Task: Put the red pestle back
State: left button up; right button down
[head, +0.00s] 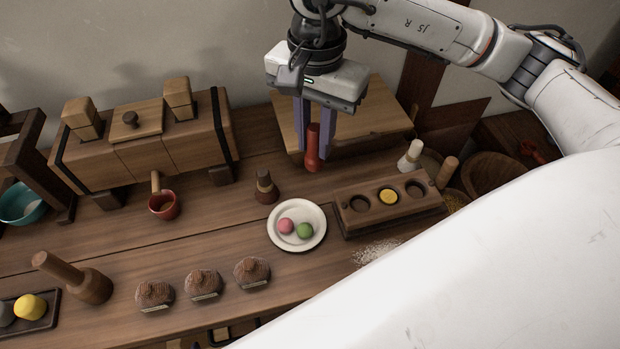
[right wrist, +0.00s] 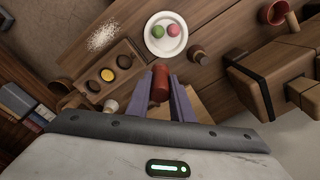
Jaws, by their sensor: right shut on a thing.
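The red pestle (head: 312,150) hangs upright in my right gripper (head: 314,148), whose purple-grey fingers stand on both sides of it. Its wider end points down, close above the counter; I cannot tell if it touches. In the right wrist view the red pestle (right wrist: 160,82) sits between the fingers (right wrist: 161,95). A wooden block (head: 350,222) with three round hollows lies to its right and nearer; the middle hollow holds something yellow (head: 388,197), the outer two look dark. A white pestle (head: 410,155) stands behind the block. My left gripper is out of view.
A white plate (head: 272,238) with pink and green balls lies in front of the pestle. A dark brown bottle-like piece (head: 265,188) and a small red pot (head: 163,208) stand left. A pale wooden board (head: 378,108) lies behind. White powder (head: 377,252) is spilled before the block.

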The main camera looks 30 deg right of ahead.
jog(key=w+d+r+m, duration=0.1)
jog(key=w+m, duration=0.2)
jog(key=m, duration=1)
jog(key=w+d+r+m, duration=0.15)
jog(key=w+m, duration=0.25)
jog(key=m, duration=0.8)
jog(key=shift+m, duration=0.3)
jog(key=f+b, duration=0.1)
jog(key=f, duration=0.7)
jog(key=f+b, duration=0.1)
jog(key=f, duration=0.8)
jog(key=shift+s+a+f, duration=0.15)
jog(key=shift+s+f, duration=0.05)
jog(key=shift+f, duration=0.05)
jog(key=shift+f, duration=0.15)
jog(key=c, duration=1.6)
grip_release()
jog(key=shift+o, duration=0.2)
notch_tip(320, 180, up, 12)
jog(key=shift+r, duration=0.2)
